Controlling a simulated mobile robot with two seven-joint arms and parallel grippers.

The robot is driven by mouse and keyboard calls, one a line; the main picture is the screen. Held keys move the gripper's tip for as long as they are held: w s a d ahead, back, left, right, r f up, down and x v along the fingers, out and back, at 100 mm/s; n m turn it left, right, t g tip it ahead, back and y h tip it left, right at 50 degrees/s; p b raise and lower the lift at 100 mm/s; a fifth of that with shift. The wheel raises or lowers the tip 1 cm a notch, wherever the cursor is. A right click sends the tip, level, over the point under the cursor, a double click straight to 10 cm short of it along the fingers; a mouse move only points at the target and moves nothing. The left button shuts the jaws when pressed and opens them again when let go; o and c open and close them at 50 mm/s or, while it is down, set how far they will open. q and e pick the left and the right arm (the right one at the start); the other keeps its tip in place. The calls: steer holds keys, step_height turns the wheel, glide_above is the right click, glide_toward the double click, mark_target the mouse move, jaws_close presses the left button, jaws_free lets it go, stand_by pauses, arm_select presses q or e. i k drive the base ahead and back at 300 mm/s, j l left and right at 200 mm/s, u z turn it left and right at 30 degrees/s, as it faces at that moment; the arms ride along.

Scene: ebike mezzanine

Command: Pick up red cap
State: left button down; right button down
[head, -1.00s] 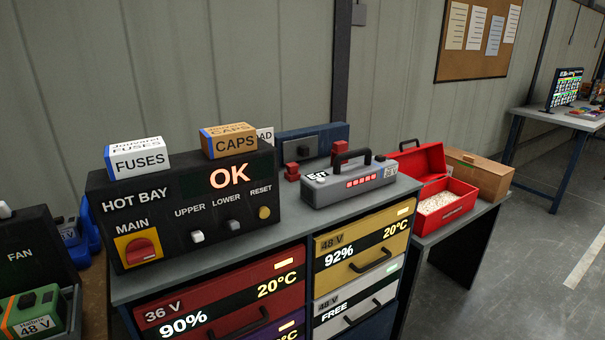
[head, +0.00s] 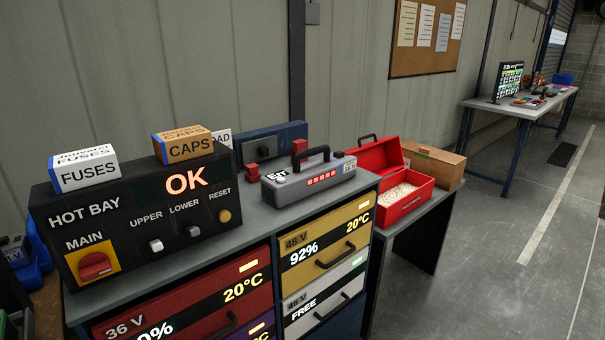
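A small red block-like piece (head: 252,173) stands on the grey bench top, left of the grey battery pack (head: 308,179). Another small red piece (head: 299,146) shows at the back of the pack, beside its black handle, partly hidden by it. I cannot tell which of these is the red cap. A tan and blue box labelled CAPS (head: 187,145) sits on top of the black HOT BAY panel (head: 140,212), beside a white FUSES box (head: 84,170). Neither of my grippers is in view.
An open red box (head: 402,205) with pale filling stands right of the bench, with a cardboard box (head: 434,164) behind it. Battery drawers (head: 326,250) fill the bench front. Open floor lies to the right, with a far table (head: 520,105) holding a screen.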

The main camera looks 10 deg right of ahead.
mark_target(252, 176)
steer(key=l+u, duration=0.1)
steer(key=u, duration=0.25)
steer(key=l+u, duration=0.15)
steer(key=u, duration=0.25)
steer(key=l+u, duration=0.1)
steer(key=u, duration=0.25)
steer(key=l+u, duration=0.3)
steer(key=l, duration=0.15)
steer(key=k+l+u, duration=0.2)
steer(key=l+u, duration=0.15)
steer(key=k+l, duration=0.15)
steer(key=l, duration=0.25)
steer(key=k+l+u, duration=0.1)
steer(key=l, duration=0.3)
steer(key=k+l, duration=0.25)
steer(key=k+l+u, duration=0.1)
steer(key=l, duration=0.4)
steer(key=k, duration=0.1)
